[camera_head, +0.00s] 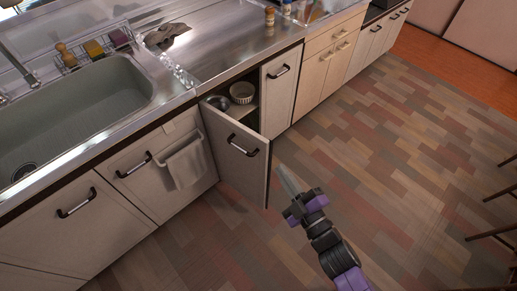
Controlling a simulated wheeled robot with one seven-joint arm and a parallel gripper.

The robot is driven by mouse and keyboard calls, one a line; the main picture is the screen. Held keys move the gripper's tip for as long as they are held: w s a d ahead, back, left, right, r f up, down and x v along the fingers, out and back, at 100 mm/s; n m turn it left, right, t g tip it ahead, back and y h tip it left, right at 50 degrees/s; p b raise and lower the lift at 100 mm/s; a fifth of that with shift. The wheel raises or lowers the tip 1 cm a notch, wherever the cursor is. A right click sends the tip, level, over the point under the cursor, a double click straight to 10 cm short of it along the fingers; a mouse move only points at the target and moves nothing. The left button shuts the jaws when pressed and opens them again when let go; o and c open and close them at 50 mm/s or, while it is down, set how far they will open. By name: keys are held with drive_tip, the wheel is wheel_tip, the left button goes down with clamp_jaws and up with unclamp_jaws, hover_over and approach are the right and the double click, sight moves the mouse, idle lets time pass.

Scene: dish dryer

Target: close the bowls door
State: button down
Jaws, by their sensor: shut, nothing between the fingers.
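The bowls door (234,148) is a pale cabinet door with a dark handle (243,146). It stands ajar, swung out from the cabinet under the counter, with its free edge towards the right. Behind it, the opening shows a white bowl (241,92) and a metal bowl (218,102) on a shelf; the lower inside is hidden by the door. My gripper (287,178) is shut and empty. It is just right of the door's free edge, apart from it in the picture, over the floor; the depth between them is hard to tell.
A closed neighbouring door (281,90) is right of the opening. A towel (186,163) hangs on the cabinet to the left, below the sink (70,119). The wood floor (370,165) on the right is clear, with stool legs (495,233) at the far right edge.

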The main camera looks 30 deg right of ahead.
sight(256, 152)
drive_tip(key=w+a+f+n+g+y, duration=0.1)
drive_tip(key=w+a+f+n+y, duration=0.15)
drive_tip(key=w+f+n, duration=0.5)
drive_tip(key=shift+w+d+f+n+y, duration=0.1)
drive_tip(key=shift+w+d+f+n, duration=0.25)
drive_tip(key=shift+w, duration=1.2)
drive_tip(key=shift+w+d+n+y, duration=0.1)
drive_tip(key=shift+w+d+n, duration=0.3)
drive_tip(key=shift+w, duration=1.1)
drive_tip(key=shift+w+d+f+n+y, duration=0.15)
drive_tip(key=shift+w+n, duration=0.45)
drive_tip(key=shift+w, duration=0.95)
drive_tip(key=shift+d, duration=0.15)
